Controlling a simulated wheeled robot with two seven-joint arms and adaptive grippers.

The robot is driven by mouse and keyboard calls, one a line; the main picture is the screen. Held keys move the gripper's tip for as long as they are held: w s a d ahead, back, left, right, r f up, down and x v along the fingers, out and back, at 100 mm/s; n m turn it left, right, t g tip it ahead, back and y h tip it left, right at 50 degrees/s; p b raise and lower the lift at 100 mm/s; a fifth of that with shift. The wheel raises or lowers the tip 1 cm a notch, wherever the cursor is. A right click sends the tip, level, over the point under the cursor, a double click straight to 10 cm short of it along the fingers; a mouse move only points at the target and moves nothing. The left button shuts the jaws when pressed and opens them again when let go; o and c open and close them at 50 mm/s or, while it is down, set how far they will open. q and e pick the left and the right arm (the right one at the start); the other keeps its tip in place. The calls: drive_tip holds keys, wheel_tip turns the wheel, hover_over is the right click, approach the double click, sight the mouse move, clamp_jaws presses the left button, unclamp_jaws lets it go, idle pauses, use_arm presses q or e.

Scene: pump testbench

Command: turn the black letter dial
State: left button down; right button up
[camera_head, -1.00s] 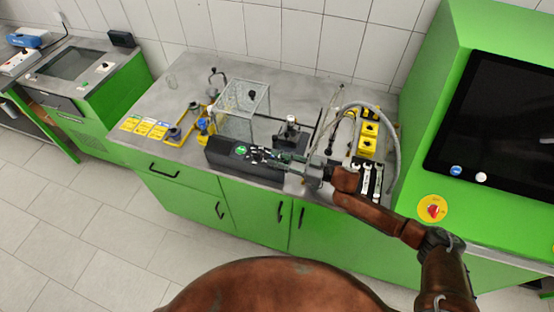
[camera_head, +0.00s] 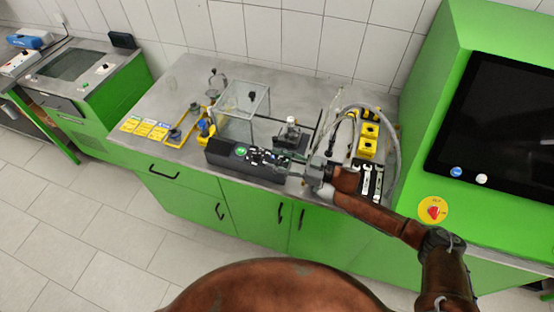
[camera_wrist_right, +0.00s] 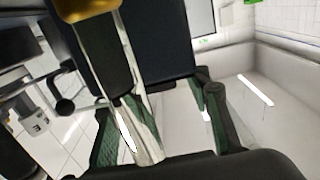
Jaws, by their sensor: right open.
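The black control box (camera_head: 222,152) stands at the front edge of the bench, with a round green mark on its face. Small white-marked controls (camera_head: 256,154) show on the box just left of my right gripper. The black letter dial cannot be picked out among them at this size. My right gripper (camera_head: 279,163) reaches in from the right, open, with its fingers at the right part of the box face. Whether it touches anything there is unclear. In the right wrist view its green-sided finger links (camera_wrist_right: 128,135) show around dark surfaces. My left gripper is not in view.
A clear box (camera_head: 240,108) stands behind the control box. Yellow blocks (camera_head: 367,140) and a grey hose (camera_head: 393,150) are right of my gripper. A green cabinet with a black screen (camera_head: 500,125) stands at the right. The bench's back left is mostly clear.

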drive_tip(key=v, duration=0.7)
drive_tip(key=shift+d, duration=0.25)
drive_tip(key=shift+s, duration=0.1)
